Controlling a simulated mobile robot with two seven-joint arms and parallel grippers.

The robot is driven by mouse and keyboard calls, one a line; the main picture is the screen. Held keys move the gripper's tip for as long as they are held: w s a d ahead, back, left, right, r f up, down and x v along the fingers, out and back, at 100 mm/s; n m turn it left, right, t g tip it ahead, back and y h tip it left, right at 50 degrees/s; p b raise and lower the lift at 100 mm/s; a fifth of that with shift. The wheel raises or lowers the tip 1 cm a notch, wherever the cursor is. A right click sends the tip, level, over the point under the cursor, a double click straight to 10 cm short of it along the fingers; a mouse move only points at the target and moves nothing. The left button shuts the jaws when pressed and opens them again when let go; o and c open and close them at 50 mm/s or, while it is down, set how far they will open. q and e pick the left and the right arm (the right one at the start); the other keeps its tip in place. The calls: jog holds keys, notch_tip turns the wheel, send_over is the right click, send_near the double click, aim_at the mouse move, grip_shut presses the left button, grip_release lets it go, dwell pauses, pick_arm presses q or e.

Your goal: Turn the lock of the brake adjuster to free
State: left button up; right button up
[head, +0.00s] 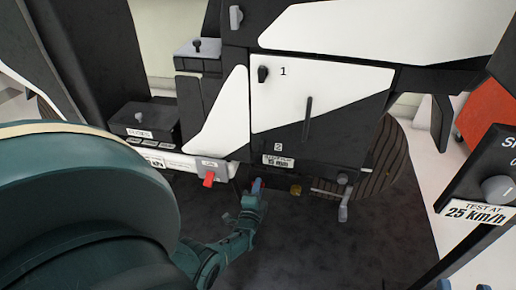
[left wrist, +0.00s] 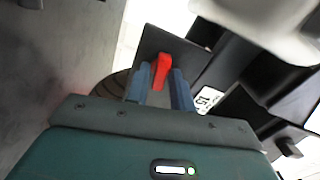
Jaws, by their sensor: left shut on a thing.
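In the left wrist view a red lever (left wrist: 162,72) stands in front of a dark square plate (left wrist: 152,45), between the two blue fingers of my left gripper (left wrist: 161,85). The gripper is shut on this lever. In the head view my left gripper (head: 257,186) is low at the chassis, below the white panels, and its fingers hide most of what they hold. The lock's marking is not readable. My right gripper is not in view.
A yellow knob (head: 295,190) and a rod with a metal handle (head: 343,212) lie right of my gripper. A wheel (head: 385,165) stands behind them. A sign reading "TEST AT 25 km/h" (head: 478,212) stands at the right. The dark floor below is clear.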

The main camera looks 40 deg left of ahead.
pick_arm(q)
jog(key=shift+w+m, duration=0.1)
jog(key=shift+m, duration=0.7)
jog(key=o, duration=0.7)
jog(key=shift+o, duration=0.2)
